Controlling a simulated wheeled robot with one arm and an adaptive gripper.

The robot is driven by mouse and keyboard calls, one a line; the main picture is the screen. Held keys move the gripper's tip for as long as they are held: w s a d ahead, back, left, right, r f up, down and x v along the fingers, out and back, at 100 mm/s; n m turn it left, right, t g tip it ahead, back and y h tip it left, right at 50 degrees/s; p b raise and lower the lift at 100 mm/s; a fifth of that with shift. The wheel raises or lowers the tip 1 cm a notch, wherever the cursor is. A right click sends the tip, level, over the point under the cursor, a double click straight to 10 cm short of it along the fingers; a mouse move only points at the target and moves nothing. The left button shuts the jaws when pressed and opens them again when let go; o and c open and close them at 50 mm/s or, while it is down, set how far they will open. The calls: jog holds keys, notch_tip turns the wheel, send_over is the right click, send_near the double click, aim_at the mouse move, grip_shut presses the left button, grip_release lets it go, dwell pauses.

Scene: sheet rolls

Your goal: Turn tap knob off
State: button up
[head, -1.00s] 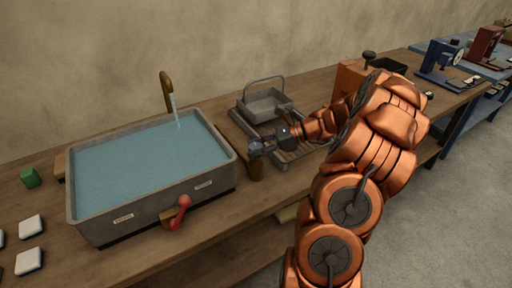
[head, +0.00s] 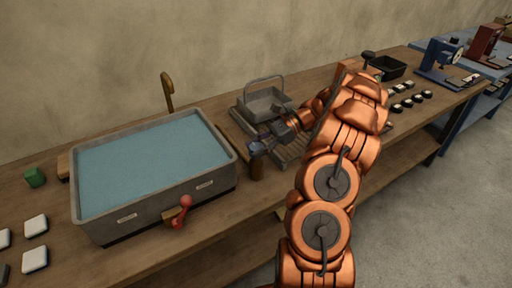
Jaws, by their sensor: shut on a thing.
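The tap spout (head: 167,92) is a brown curved pipe behind the grey basin (head: 153,212), and no water runs from it. The basin is full of blue water. A short brown post (head: 257,170) stands at the basin's right end. My gripper (head: 256,149) is at the top of this post, shut on the tap knob there. The gripper's fingers hide most of the knob.
A red-handled lever (head: 182,211) sits on the basin's front. A grey tray with a tall handle (head: 265,103) stands behind my gripper. A black bin (head: 388,68) stands at the right.

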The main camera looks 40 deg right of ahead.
jog(key=o, duration=1.2)
jog(key=shift+c, duration=0.2)
jog(key=v, duration=0.7)
jog(key=shift+s+d+r, duration=0.1)
jog(key=shift+s+d, duration=0.05)
jog(key=shift+d, duration=0.05)
jog(key=shift+a, duration=0.1)
